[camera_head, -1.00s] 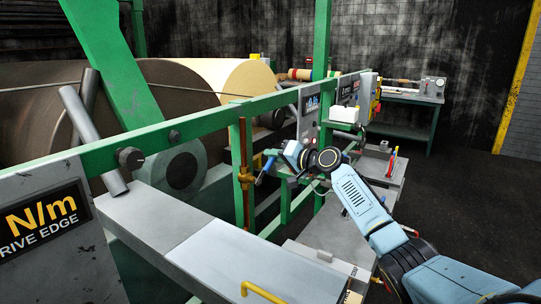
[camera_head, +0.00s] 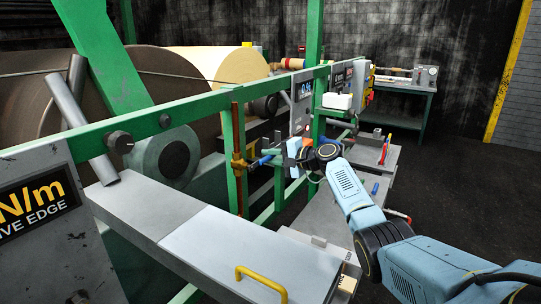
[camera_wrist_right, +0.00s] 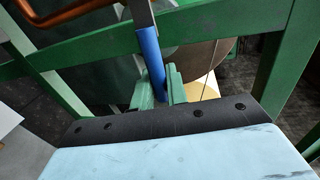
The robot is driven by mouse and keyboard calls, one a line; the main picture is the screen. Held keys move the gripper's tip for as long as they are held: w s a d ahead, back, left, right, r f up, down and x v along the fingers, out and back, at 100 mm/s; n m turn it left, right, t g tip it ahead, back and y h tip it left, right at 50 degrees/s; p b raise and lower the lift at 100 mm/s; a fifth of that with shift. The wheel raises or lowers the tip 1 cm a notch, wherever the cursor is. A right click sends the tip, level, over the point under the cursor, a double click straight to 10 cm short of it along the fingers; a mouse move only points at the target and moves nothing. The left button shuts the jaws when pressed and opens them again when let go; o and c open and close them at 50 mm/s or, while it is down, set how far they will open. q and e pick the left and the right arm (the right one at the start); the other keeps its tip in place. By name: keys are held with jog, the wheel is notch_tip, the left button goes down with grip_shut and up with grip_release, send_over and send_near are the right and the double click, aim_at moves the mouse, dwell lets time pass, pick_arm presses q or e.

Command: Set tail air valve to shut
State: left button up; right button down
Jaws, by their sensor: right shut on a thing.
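The tail air valve (camera_head: 238,162) is a brass body on a vertical copper pipe at the green frame in the head view. Its blue lever (camera_head: 261,160) sticks out to the right, close to level. My right gripper (camera_head: 277,153) is at the lever's outer end; its fingers are small and partly hidden there. In the right wrist view, the blue lever (camera_wrist_right: 150,55) runs down between the two green fingertips (camera_wrist_right: 159,92), and the gripper is shut on it. The lever's tip is hidden between the fingers. My left gripper is not in view.
Green rails (camera_head: 205,112) and a post stand close around the valve. A grey bench with a yellow handle (camera_head: 262,284) is in front. A white box (camera_head: 337,101) and a shelf with red and blue tools (camera_head: 384,150) are to the right. The floor at far right is clear.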

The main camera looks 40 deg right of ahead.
jog(key=shift+f, duration=0.15)
jog(key=c, duration=1.5)
grip_release()
jog(key=shift+o, duration=0.2)
jog(key=v, duration=1.3)
jog(key=shift+s, duration=0.2)
